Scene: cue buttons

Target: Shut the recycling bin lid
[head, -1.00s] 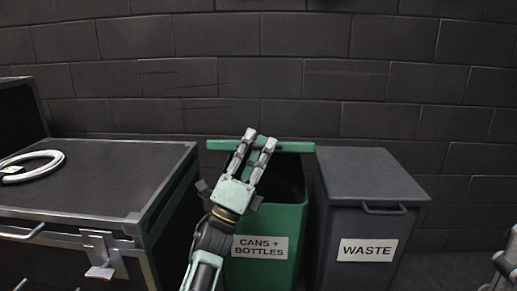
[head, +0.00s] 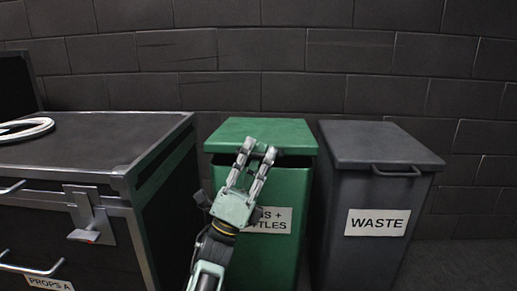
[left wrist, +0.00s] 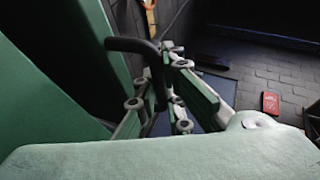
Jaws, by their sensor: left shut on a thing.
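The green recycling bin (head: 284,195) has a "cans + bottles" label partly hidden by my left arm. Its green lid (head: 262,129) lies over the bin top, nearly level, with a narrow dark gap under its front edge. My left gripper (head: 258,149) is at the front edge of the lid, shut on its black handle. The left wrist view shows the handle (left wrist: 132,46) between the fingers (left wrist: 165,95), with green surfaces on the left. My right gripper is not in view.
A grey waste bin (head: 345,195) with a shut lid stands close on the right. A black case (head: 85,150) with a white ring (head: 25,128) on top stands on the left. A brick wall is behind. A small red object (left wrist: 271,103) lies on the floor.

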